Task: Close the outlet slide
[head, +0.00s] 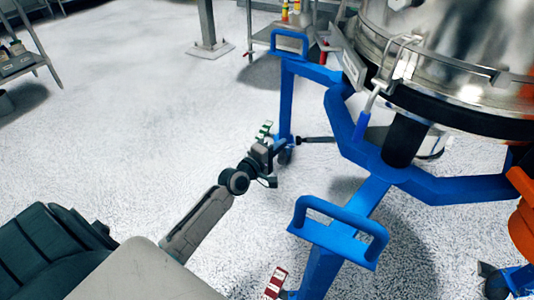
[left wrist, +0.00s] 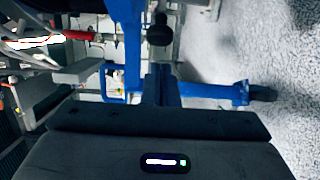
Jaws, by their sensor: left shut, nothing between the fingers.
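The sifter's steel drum (head: 450,60) stands at the upper right in the head view on a blue frame (head: 350,130). A grey outlet chute (head: 352,62) sticks out at its left side. A red grip (head: 324,44) shows just left of the chute. A red handle also shows at the upper left of the left wrist view (left wrist: 75,35). I cannot tell for sure whether it belongs to the outlet slide or how far the slide is open. My left gripper (head: 279,145) is shut and empty, low beside the frame's left leg, apart from the chute.
Blue push handles (head: 290,42) rise from the frame, one (head: 338,228) near my left arm. Frame legs stand close to the gripper. A shelf trolley (head: 275,35) stands behind the frame. The floor (head: 130,120) to the left is clear.

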